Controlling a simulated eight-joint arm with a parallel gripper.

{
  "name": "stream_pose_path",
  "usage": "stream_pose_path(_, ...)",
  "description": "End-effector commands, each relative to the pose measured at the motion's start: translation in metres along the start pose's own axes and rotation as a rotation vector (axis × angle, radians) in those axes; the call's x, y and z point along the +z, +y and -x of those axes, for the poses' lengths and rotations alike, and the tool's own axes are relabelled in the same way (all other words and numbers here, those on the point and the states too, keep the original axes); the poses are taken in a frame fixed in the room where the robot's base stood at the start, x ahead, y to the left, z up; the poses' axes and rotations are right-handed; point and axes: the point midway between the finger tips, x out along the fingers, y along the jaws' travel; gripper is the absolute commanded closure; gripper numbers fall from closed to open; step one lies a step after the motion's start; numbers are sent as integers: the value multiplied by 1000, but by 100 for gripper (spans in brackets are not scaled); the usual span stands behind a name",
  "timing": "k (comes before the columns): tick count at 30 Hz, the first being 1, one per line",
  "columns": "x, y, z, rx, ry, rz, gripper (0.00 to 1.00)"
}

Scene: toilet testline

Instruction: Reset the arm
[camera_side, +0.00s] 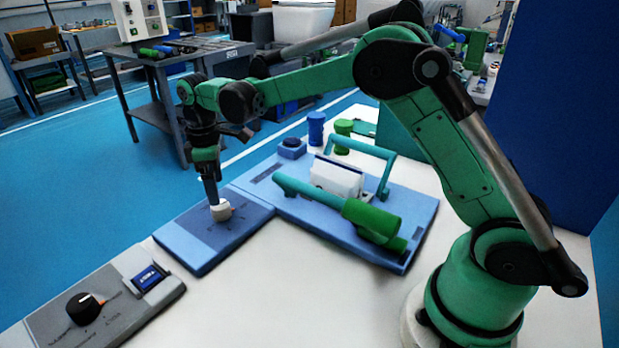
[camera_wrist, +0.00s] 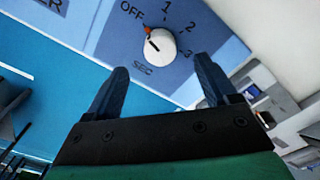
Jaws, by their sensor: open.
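My green and black arm reaches left across the white table in the side view. My gripper (camera_side: 214,200) points down at the white knob (camera_side: 222,212) on a dark blue panel (camera_side: 190,246). In the wrist view my gripper (camera_wrist: 162,72) is open, its two dark blue fingers wide apart with nothing between them. The white knob (camera_wrist: 161,46) shows just beyond the fingertips, apart from them in that view. Its red-orange mark sits on the side near the OFF label, with 1, 2 and 3 around the dial and SEC below. The side view does not settle the exact gap.
A blue board (camera_side: 262,180) beside the panel carries a teal handle (camera_side: 385,150), a white block (camera_side: 337,178) and a green cylinder (camera_side: 372,217). Blue (camera_side: 316,128) and green (camera_side: 343,136) pegs stand behind. A grey box (camera_side: 125,305) with a black knob lies front left.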

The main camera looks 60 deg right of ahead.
Motion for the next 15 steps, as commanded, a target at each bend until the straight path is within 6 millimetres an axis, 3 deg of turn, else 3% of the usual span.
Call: stream_pose_path(15,5,-3,17,16,18,-33,21)
